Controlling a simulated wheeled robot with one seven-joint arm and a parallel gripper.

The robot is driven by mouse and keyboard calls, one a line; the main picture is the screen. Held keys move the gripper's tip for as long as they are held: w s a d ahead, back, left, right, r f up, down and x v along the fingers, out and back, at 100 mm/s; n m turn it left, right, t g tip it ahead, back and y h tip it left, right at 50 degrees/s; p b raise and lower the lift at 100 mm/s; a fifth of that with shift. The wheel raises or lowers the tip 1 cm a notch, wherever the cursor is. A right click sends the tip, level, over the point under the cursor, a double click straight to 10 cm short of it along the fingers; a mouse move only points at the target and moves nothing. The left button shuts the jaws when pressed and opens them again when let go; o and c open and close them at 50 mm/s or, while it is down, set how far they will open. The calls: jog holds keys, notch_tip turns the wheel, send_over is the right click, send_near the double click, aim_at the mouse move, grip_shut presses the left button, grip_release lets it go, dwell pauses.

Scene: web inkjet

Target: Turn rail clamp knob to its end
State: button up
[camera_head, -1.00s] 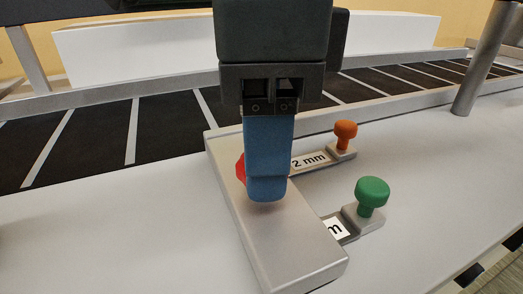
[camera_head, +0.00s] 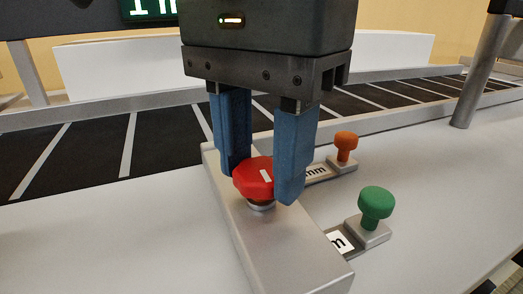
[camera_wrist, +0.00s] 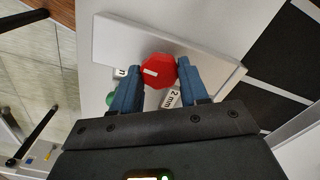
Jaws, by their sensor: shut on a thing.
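The red knob (camera_head: 254,178) with a white mark on its top stands on a grey metal block (camera_head: 262,240). My gripper (camera_head: 262,180) points down over the block, with one blue finger on each side of the knob, shut on it. In the wrist view the knob (camera_wrist: 158,70) sits between the two fingertips (camera_wrist: 158,76), its white mark lying nearly across the line to the fingers. The short shaft under the knob shows in the head view.
An orange knob (camera_head: 346,146) and a green knob (camera_head: 375,207) stand on small brackets with labels, right of the block. A dark belt with white stripes (camera_head: 60,160) runs behind. A grey post (camera_head: 475,75) stands at the right. The white surface at the left front is clear.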

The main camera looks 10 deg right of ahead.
aim_at(260, 172)
jog(key=shift+n, duration=0.5)
jog(key=o, duration=1.1)
jog(key=shift+c, duration=0.2)
jog(key=shift+r+p, duration=1.1)
jog(key=shift+r, duration=2.8)
